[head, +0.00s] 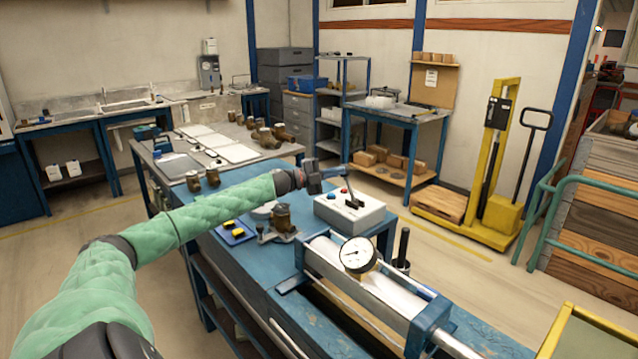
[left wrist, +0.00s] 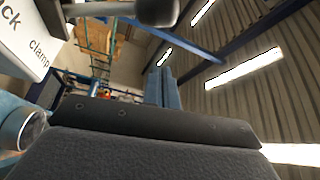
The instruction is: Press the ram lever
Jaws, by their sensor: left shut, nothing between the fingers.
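A white control box (head: 350,214) sits on the blue test bench, with a red button, a blue button and small levers on top. A thin upright lever (head: 349,186) rises from it; I cannot read which lever is the ram lever. My left gripper (head: 338,173) is shut and empty, just above the box beside this lever; contact cannot be told. In the left wrist view, the box's white side (left wrist: 22,45) shows the words "ck" and "clamp". A metal lever with a dark round knob (left wrist: 158,11) crosses the top, close to the dark gripper fingers (left wrist: 155,125). My right gripper is out of view.
A cylinder rig with a round pressure gauge (head: 357,254) lies on the bench in front of the box.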

